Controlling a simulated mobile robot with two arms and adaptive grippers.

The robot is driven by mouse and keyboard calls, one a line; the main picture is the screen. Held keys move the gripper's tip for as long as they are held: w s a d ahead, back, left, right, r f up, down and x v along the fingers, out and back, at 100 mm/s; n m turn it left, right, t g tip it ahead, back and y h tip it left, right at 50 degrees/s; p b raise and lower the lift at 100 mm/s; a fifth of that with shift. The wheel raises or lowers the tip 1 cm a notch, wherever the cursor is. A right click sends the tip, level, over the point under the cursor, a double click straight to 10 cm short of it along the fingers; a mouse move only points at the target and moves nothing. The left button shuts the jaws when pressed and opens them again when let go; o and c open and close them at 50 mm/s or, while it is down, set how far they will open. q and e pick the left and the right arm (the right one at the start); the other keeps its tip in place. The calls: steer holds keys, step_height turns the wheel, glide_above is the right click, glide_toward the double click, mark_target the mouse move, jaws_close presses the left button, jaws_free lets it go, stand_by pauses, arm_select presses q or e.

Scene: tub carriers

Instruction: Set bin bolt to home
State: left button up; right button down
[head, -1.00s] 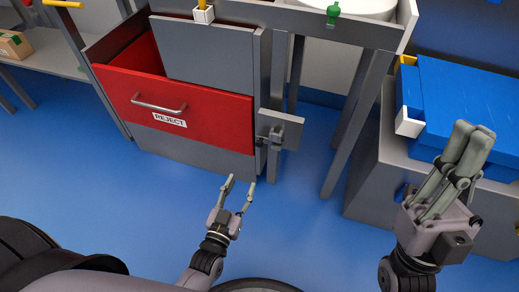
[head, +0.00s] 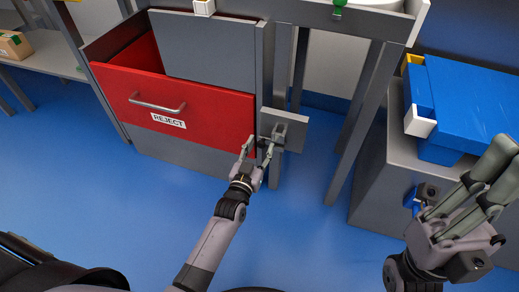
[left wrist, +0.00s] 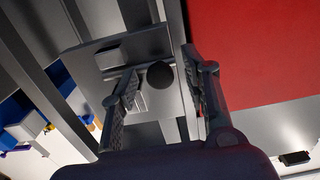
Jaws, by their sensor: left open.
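The red REJECT bin (head: 200,112) sits in a grey cabinet, its front tilted out at the top. The bin bolt is at a grey plate (head: 292,128) on the post at its right edge; its dark round knob shows in the left wrist view (left wrist: 160,74). My left gripper (head: 259,146) is open at the bolt, and its fingers partly hide it. In the left wrist view the knob appears between the fingertips; I cannot tell whether they touch it. My right gripper (head: 507,158) is raised at the right, apart from the bolt; its finger gap is unclear.
Table legs (head: 355,120) stand right of the bolt. A blue tub (head: 470,105) rests on a grey stand (head: 375,185) at the right. A cardboard box (head: 15,45) lies on a shelf at the far left. The blue floor before the cabinet is clear.

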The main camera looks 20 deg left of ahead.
arm_select(q)
steer(key=shift+c, duration=0.6)
jaws_close()
steer(key=shift+a, duration=0.1)
